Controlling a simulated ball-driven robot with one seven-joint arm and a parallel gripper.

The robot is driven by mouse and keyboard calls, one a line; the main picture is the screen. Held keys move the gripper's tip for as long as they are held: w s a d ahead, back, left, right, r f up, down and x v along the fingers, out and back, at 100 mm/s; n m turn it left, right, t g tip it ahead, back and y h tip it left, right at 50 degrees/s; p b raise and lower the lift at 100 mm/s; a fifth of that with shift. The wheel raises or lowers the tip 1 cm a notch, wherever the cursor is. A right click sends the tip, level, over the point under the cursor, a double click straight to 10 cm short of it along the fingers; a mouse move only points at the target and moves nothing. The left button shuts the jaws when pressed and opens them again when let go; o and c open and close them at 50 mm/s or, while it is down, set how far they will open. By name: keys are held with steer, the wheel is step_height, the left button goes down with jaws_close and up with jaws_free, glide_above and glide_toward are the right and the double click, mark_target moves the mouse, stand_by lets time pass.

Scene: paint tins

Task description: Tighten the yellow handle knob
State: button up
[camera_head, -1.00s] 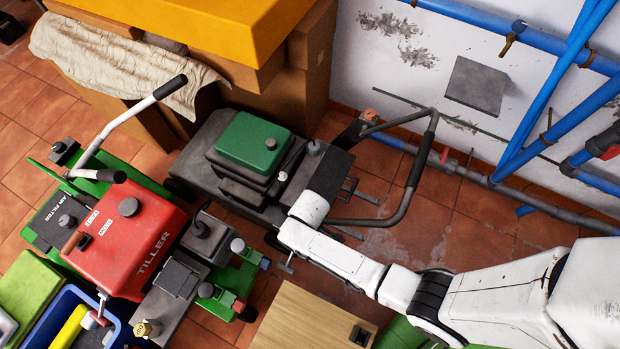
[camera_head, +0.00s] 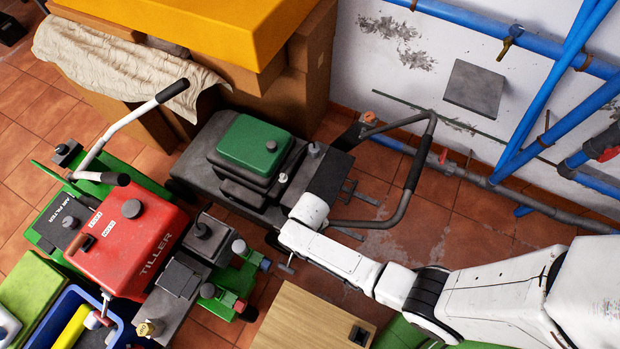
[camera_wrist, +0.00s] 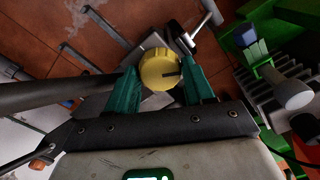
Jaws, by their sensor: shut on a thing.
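The yellow handle knob (camera_wrist: 160,70) is round and ribbed, with a dark line on its face, in the middle of the wrist view. My gripper (camera_wrist: 158,82) is shut on it, with one teal finger on each side. In the head view the knob is hidden behind my white arm, whose end (camera_head: 308,212) is at the dark machine. That machine (camera_head: 215,188) has a green tank (camera_head: 254,142) and a black looped handlebar (camera_head: 408,180). In the wrist view a dark handle bar (camera_wrist: 60,92) runs in from the left toward the knob.
A red and green tiller (camera_head: 133,245) stands left of the dark machine. A wooden box (camera_head: 300,315) and a blue crate (camera_head: 42,325) are at the front. Cardboard boxes (camera_head: 318,70) stand behind. Blue pipes (camera_head: 550,90) run along the white wall. Tiled floor is clear right of the handlebar.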

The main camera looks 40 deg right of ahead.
stand_by(0.3)
steer(key=o, duration=1)
steer(key=shift+o, duration=0.2)
step_height(320, 180, up, 11)
steer(key=p, duration=0.2)
steer(key=shift+f, duration=0.1)
